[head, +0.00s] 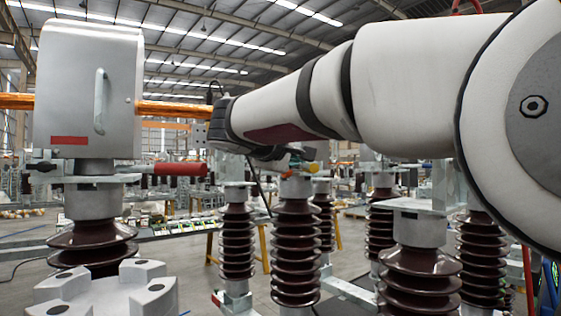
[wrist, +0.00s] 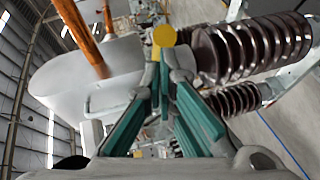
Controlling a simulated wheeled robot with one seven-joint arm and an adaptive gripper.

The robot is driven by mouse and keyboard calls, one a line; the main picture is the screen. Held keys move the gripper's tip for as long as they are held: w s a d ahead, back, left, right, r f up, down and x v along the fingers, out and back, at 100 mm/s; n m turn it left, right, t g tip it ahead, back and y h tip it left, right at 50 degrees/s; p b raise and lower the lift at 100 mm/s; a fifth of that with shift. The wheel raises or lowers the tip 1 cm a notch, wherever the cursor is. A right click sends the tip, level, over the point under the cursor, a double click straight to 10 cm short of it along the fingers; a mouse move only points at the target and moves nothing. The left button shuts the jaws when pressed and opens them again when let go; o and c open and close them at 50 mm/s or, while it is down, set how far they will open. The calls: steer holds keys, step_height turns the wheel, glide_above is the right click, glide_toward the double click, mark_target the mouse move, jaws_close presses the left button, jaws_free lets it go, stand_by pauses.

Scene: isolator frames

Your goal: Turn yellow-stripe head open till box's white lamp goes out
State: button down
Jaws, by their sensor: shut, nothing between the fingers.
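My gripper (wrist: 160,62) shows in the wrist view with its teal-padded fingers shut and nothing between them. A round yellow end piece (wrist: 164,36) appears just beyond the fingertips; I cannot tell whether they touch it. A pale grey head (wrist: 95,75) with a copper bar lies left of the fingers; no stripe shows on it. In the head view my arm crosses from the right and covers most of that area. I cannot make out the box or a white lamp.
A metal head with a red stripe (head: 69,140) and a red lever (head: 180,169) stands at the left on a brown ribbed insulator (head: 92,245). A copper bar (head: 170,109) runs from it. More ribbed insulators (head: 297,240) stand in the middle and right.

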steer(key=d+b, duration=0.2)
steer(key=d, duration=0.6)
steer(key=shift+d+b, duration=0.35)
